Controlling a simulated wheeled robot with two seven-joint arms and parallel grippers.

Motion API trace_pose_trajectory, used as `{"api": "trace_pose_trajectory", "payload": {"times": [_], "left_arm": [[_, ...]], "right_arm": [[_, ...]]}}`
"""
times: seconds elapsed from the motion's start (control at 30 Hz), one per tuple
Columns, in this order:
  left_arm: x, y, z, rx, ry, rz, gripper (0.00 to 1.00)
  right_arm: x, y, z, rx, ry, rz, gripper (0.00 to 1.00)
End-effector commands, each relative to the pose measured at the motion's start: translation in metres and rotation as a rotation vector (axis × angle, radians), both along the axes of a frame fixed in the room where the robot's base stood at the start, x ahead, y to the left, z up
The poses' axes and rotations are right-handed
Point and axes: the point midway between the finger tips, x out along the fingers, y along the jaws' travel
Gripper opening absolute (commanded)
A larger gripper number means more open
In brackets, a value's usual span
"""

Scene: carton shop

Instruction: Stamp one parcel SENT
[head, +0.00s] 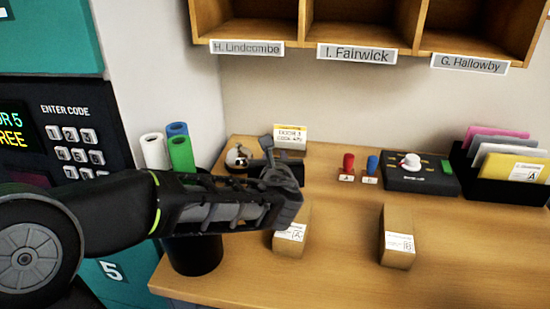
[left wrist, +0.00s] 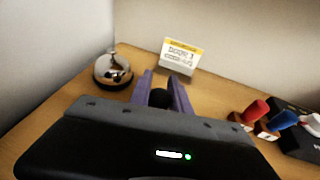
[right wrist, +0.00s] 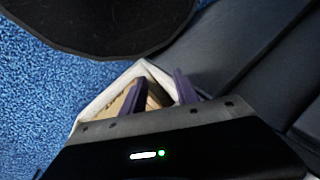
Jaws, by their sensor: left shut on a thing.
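My left gripper (head: 278,168) is above the desk's back left, shut on a dark round-topped thing (left wrist: 159,98), which shows between its fingers in the left wrist view. What lies under that knob is hidden. Parcel A (head: 290,240), a brown carton with a white label, lies in front of the gripper, partly covered by my left arm. Parcel B (head: 397,242) lies to its right. A red-handled piece (head: 348,163) and a blue-handled piece (head: 372,165) stand behind the parcels with small cards. My right gripper (right wrist: 160,90) is open, low above the blue floor, with nothing seen between its fingers.
A silver bell (left wrist: 113,71) and a small card (left wrist: 180,55) stand at the back. A black device (head: 420,180) and a folder rack (head: 490,180) are at the right. Rolled tubes (head: 180,152) stand left. Named cubbyholes (head: 360,25) hang above. A pale-rimmed bin (right wrist: 95,103) is below my right gripper.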

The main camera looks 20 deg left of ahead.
Motion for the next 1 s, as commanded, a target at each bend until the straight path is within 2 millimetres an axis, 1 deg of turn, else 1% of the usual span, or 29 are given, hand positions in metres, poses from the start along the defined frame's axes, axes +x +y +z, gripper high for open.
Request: {"api": "trace_pose_trajectory", "payload": {"times": [0.2,0.33,1.0], "left_arm": [[0.000,0.000,-0.002,-0.001,0.004,0.000,0.00],[0.000,0.000,0.003,-0.001,0.004,0.000,0.00],[0.000,0.000,0.062,-0.001,0.001,-0.001,0.00]], "right_arm": [[0.000,0.000,0.000,0.000,0.000,0.000,0.36],[0.000,0.000,0.004,0.000,0.000,0.000,0.36],[0.000,0.000,0.049,0.000,0.000,0.000,0.36]]}}
